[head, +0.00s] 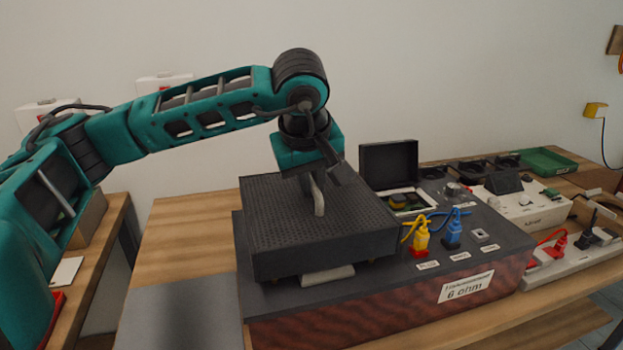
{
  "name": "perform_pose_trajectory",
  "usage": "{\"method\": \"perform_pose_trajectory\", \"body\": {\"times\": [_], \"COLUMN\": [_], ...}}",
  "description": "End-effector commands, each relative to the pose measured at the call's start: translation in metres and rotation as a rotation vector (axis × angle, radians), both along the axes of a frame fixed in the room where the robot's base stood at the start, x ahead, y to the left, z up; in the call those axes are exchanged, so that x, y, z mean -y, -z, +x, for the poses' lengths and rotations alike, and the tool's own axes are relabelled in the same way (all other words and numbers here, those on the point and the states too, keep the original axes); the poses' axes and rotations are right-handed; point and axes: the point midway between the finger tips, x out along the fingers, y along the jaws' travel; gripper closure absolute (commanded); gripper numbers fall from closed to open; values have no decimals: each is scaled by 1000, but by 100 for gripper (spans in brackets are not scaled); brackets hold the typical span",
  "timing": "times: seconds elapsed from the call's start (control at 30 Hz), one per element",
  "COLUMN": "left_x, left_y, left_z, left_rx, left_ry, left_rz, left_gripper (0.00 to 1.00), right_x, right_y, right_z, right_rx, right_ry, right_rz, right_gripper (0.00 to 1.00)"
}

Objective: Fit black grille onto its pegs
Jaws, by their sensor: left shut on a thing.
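The black grille (325,230) is a perforated box-like cover on the left part of the dark-topped instrument (300,296), which has a reddish-brown front. The grille looks level, and a gap shows under its front edge, with small brass-coloured pegs (351,266) and a pale block (328,276) below. My left gripper (318,200) comes down from above and is shut on the grille near the middle of its top. What exactly the fingers grip is hard to make out. Whether the grille touches the pegs cannot be told. My right gripper is not in view.
Yellow (421,240) and blue (453,235) plugs with cables stand just right of the grille. Behind them is an open dark-lidded box (389,165). A white device (522,204) and a power strip (570,258) lie further right. Bare wooden table (185,230) shows at left.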

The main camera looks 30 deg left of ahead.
Motion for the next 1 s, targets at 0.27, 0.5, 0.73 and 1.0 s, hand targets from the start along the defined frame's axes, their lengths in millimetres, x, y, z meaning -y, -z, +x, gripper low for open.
{"method": "perform_pose_trajectory", "body": {"times": [0.27,0.5,0.73,1.0], "left_x": [0,0,0,0], "left_y": [11,19,27,35], "left_z": [0,0,0,0], "left_rx": [2,2,2,2], "left_ry": [0,0,0,0], "left_rz": [-1,-1,-1,-1], "left_gripper": [100,100,100,100], "right_x": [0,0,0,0], "right_y": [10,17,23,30], "right_z": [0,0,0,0], "right_rx": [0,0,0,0], "right_ry": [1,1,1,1], "right_rz": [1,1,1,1], "right_gripper": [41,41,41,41]}}
